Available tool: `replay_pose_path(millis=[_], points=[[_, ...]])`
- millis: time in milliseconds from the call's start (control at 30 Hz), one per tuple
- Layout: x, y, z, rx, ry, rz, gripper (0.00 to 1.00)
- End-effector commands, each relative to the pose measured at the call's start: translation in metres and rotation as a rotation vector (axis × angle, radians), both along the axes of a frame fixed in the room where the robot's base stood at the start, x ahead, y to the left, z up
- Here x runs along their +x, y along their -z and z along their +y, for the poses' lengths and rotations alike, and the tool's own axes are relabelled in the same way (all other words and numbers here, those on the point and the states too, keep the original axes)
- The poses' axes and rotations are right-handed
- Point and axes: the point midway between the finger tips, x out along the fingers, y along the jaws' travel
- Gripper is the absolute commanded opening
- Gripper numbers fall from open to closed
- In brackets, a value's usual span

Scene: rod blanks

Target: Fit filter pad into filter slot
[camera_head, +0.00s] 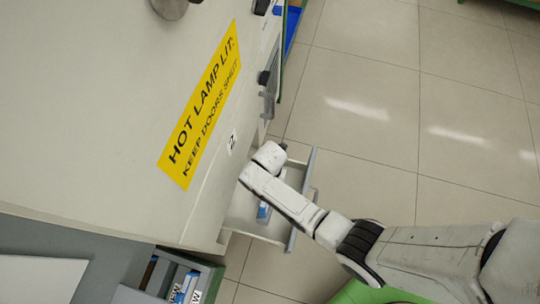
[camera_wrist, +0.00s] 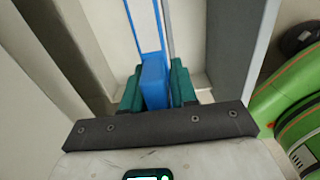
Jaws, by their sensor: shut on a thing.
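My gripper (camera_wrist: 156,85) shows in the wrist view with its two teal fingers shut on a blue block (camera_wrist: 154,82), which looks like the handle of the filter pad. A white panel with blue edges (camera_wrist: 145,28), seemingly the pad itself, extends away beyond the fingers. In the head view, my arm reaches into an open drawer (camera_head: 243,212) of the white cabinet, and the blue-and-white pad (camera_head: 264,212) shows beside my arm. My fingers are hidden there. A thin grey upright strip (camera_wrist: 168,30) stands close beside the pad. I cannot clearly make out the filter slot.
The white cabinet (camera_head: 110,100) bears a yellow "HOT LAMP LIT, KEEP DOORS SHUT" label (camera_head: 200,108). The drawer's grey front wall (camera_wrist: 236,50) stands right of my gripper in the wrist view. A grey rack with labelled items (camera_head: 182,280) is at bottom left. Tiled floor (camera_head: 400,110) is clear.

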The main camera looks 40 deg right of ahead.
Motion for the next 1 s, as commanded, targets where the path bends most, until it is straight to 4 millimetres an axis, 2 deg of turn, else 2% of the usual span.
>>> replay_pose_path(millis=[1000], points=[[0.000,0.024,0.000,0.001,0.000,-0.001,0.00]])
